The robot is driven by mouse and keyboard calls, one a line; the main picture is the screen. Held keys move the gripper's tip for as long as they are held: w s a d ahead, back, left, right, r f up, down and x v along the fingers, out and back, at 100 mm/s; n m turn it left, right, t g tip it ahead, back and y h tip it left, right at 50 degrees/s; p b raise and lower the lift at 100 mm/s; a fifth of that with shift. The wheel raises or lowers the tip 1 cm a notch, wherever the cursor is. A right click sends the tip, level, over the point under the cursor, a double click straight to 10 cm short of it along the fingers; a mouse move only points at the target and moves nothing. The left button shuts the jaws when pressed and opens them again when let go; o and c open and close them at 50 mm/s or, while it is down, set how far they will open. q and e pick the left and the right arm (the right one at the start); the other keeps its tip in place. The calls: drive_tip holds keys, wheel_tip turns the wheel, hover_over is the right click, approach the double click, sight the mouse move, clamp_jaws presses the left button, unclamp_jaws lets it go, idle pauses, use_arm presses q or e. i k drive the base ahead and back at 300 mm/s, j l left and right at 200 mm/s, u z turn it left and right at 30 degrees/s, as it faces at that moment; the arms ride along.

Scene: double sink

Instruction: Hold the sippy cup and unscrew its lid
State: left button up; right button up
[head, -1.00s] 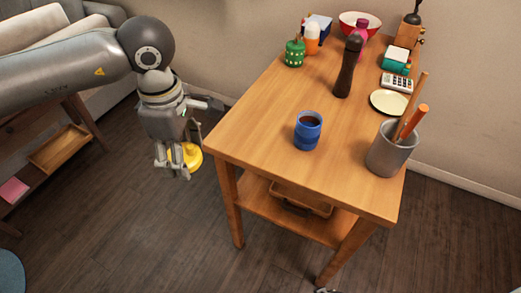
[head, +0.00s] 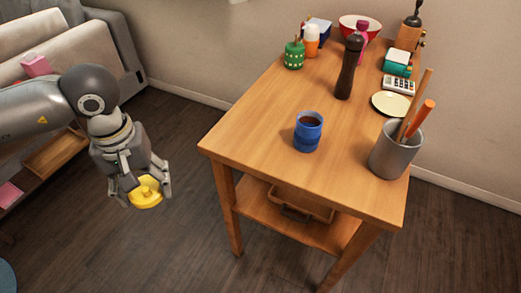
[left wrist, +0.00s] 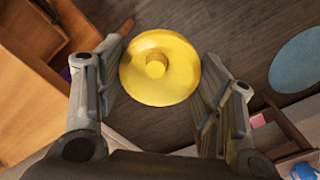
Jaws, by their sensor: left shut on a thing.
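The blue sippy cup (head: 307,132) stands upright and open on the wooden table, with dark contents showing inside. Its yellow lid (head: 146,192) is off the cup, held in my left gripper (head: 143,188) over the floor to the left of the table. In the left wrist view the round lid (left wrist: 160,67), with a small knob at its centre, sits between the two fingers of my left gripper (left wrist: 155,85). The left gripper is shut on the lid. My right gripper is not in view.
On the wooden table (head: 255,135) stand a dark pepper mill (head: 349,68), a grey utensil holder (head: 394,153), a pale plate (head: 391,104) and a green pot (head: 294,56). The table's front left is clear. A sofa (head: 75,55) is at the far left.

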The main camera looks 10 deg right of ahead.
sight(308, 128)
drive_tip(key=i+l, duration=0.1)
drive_tip(key=l, duration=0.35)
drive_tip(key=i+l+z, duration=0.1)
drive_tip(key=l, duration=0.35)
drive_tip(key=i+l, duration=0.1)
drive_tip(key=l, duration=0.35)
